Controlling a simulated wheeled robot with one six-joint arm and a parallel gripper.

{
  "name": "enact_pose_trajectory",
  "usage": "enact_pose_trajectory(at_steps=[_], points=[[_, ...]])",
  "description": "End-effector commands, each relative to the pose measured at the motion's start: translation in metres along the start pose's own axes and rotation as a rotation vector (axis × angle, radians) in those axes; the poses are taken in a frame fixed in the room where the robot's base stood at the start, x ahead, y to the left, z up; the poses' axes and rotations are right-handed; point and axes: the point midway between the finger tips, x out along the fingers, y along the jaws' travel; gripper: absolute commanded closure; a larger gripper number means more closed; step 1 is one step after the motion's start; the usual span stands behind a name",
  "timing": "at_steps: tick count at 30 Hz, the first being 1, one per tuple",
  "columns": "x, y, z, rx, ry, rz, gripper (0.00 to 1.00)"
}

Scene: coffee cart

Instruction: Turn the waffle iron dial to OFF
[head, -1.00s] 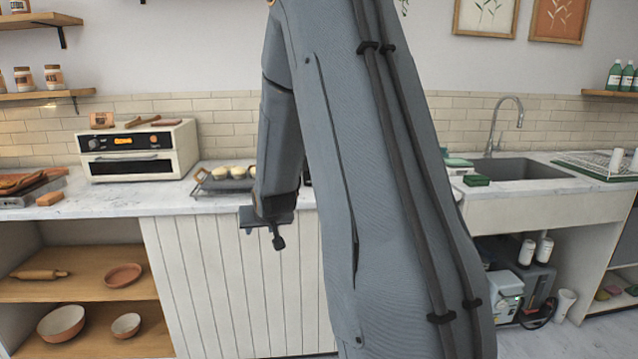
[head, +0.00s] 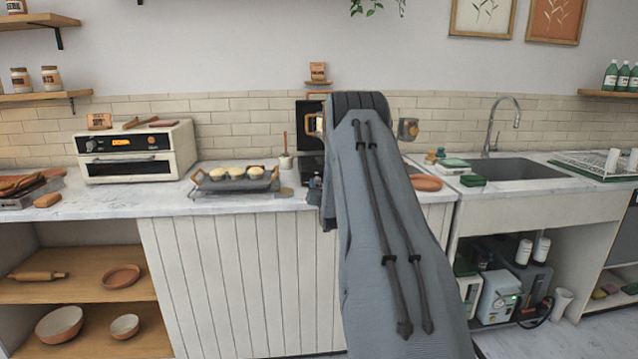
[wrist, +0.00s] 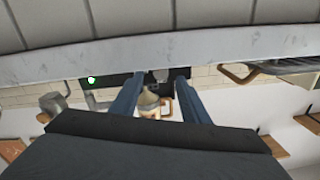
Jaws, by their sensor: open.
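The waffle iron (head: 310,148) is a black appliance at the back of the counter, largely hidden behind my arm in the head view. In the wrist view, its dark front (wrist: 115,79) appears as a black strip below the counter edge, with a small green-and-white light. A small grey knob-like shape, perhaps the dial (wrist: 160,75), shows between the fingertips; its setting is too small to read. My gripper (wrist: 158,78) is open, with its two blue fingers pointing at the black front. I cannot tell whether they touch it. In the head view my arm hides the fingers.
A tray of pastries (head: 236,180) on a rack stands left of the waffle iron. A cream oven (head: 137,152) stands farther left. A terracotta plate (head: 426,183) lies right of my arm, before the sink (head: 520,169). The counter's front edge lies close to my gripper.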

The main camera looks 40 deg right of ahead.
Motion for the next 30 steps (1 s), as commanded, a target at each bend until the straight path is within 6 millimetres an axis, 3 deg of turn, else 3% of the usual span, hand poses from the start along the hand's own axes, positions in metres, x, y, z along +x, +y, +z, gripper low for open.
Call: enact_pose_trajectory(at_steps=[9, 20, 27, 30], points=[[0.034, 0.0, 0.001, 0.0, -0.001, 0.0, 0.58], [0.038, -0.001, 0.0, 0.0, -0.002, 0.0, 0.58], [0.038, -0.001, 0.0, 0.0, -0.002, 0.0, 0.97], [0.038, -0.001, 0.0, -0.001, -0.002, 0.0, 1.0]])
